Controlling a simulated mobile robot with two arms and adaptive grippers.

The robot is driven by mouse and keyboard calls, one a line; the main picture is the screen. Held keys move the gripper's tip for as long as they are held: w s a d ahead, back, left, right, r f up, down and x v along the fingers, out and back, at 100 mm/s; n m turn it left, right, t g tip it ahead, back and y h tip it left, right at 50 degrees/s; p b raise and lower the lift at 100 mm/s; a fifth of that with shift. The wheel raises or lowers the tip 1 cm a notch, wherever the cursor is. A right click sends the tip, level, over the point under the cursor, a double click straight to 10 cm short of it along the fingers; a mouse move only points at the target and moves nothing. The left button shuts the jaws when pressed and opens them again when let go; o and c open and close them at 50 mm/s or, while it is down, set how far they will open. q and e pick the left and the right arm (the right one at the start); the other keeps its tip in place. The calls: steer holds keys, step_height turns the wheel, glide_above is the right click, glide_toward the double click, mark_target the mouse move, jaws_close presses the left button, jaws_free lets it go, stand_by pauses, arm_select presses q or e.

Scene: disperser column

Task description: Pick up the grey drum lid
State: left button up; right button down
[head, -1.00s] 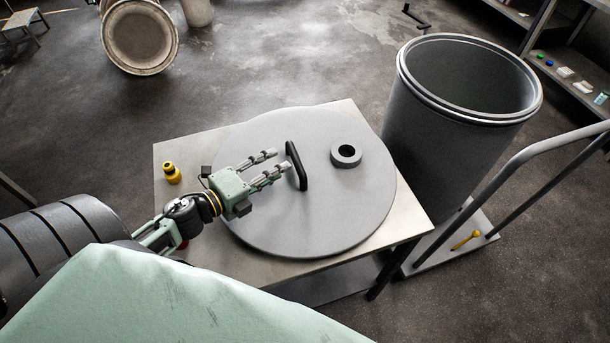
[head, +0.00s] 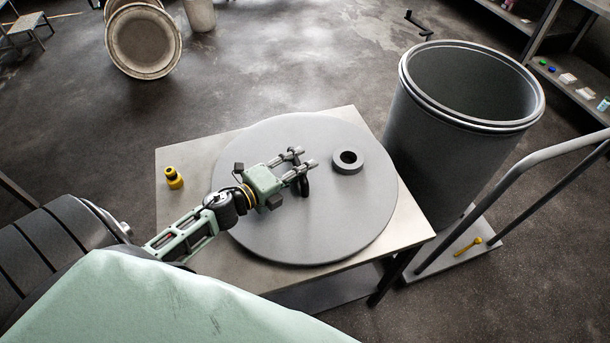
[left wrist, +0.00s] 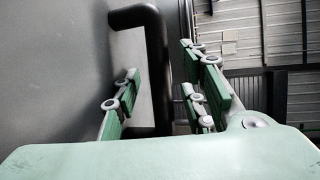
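The grey drum lid (head: 340,225) is a large round disc lying flat on a small table. It has a black bar handle (head: 304,186) near its middle and a raised grey ring (head: 348,161) to the right of the handle. My left gripper (head: 304,160) is over the handle with its fingers apart. In the left wrist view the black handle (left wrist: 156,70) stands between the open fingers (left wrist: 160,95), with no clear contact on either side. The fingers hide part of the handle in the head view. My right gripper is not in view.
The table (head: 180,240) shows around the lid, with a small yellow fitting (head: 174,178) at its left. An open grey drum (head: 440,140) stands right of the table on a trolley with a rail (head: 520,200). Shelves (head: 570,85) are at the upper right.

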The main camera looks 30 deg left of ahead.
arm_select(q)
steer(key=shift+c, duration=0.3)
jaws_close()
stand_by(0.4)
steer(key=shift+r, duration=0.1)
